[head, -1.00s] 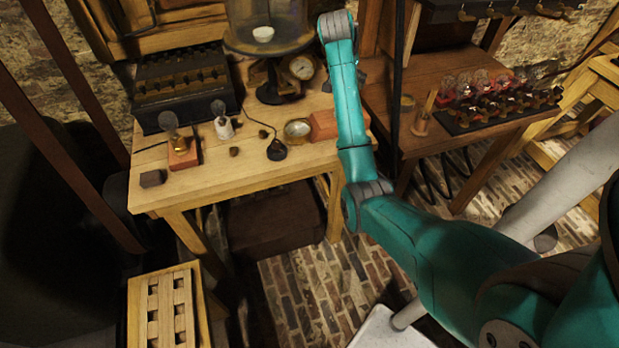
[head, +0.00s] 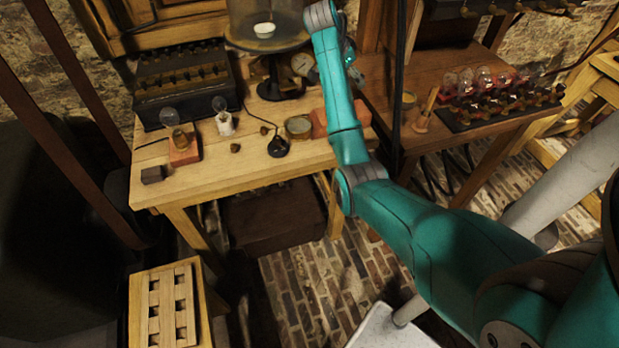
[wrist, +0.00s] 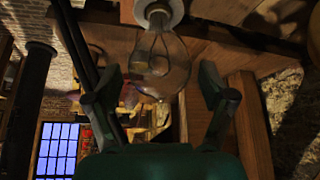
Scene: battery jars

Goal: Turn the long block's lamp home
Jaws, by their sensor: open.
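In the wrist view a clear glass bulb (wrist: 160,62) hangs neck-up from a white socket (wrist: 158,11) under brown wood. My gripper (wrist: 158,78) is open, with one finger on each side of the bulb. I see gaps between the fingers and the glass, and cannot tell how deep the bulb sits between them. In the head view my arm reaches up over the bench's right side, and my gripper is mostly hidden behind it. I cannot make out the long block or this bulb there.
The bench (head: 230,178) carries a bulb on a red block (head: 184,152), a bulb in a white holder (head: 225,122), a dark slotted box (head: 187,82), a round dish (head: 298,127) and a glass dome (head: 266,22). A second table (head: 445,125) holds a rack of bulbs.

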